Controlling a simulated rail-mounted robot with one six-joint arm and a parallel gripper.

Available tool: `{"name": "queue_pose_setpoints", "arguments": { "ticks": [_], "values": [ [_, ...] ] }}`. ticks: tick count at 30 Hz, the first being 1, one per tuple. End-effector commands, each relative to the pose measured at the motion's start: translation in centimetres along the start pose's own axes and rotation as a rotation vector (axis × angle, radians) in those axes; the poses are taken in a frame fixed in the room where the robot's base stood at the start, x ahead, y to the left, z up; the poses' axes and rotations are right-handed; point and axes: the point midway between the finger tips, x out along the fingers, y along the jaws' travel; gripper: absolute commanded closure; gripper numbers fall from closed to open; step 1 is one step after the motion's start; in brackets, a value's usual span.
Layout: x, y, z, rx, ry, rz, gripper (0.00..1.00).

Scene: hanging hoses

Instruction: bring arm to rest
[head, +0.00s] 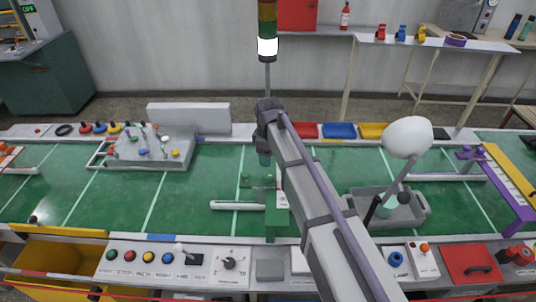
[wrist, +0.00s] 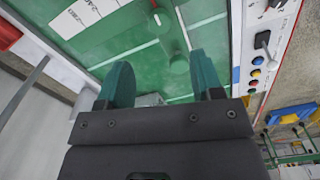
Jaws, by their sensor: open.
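My arm reaches from the lower right of the head view up to the middle of the green conveyor table (head: 215,180). My gripper (head: 264,159) hangs at its far end, pointing down above the table, beyond a green block-shaped fixture (head: 277,222). In the wrist view my gripper (wrist: 162,82) shows two teal fingers set well apart, with nothing between them. Below them lie the green surface with white lines and a pale green round post (wrist: 178,60). My forearm hides part of the table on its right. No hanging hose can be made out.
A grey fixture plate (head: 150,148) with coloured knobs stands at left. A grey bin (head: 402,212) and a white-headed lamp (head: 408,138) stand at right. A signal tower (head: 267,30) rises behind my wrist. A button panel (head: 150,262) lines the front edge.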

Motion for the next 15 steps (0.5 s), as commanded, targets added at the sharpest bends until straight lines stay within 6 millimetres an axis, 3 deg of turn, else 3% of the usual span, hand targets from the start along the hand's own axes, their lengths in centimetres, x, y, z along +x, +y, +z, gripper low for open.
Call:
{"name": "queue_pose_setpoints", "arguments": {
  "ticks": [2,15],
  "values": [
    [-1.35,0.0,0.0,0.0,0.0,0.0,0.4],
    [-1.0,0.0,0.0,0.006,0.0,0.0,0.4]
  ]
}}
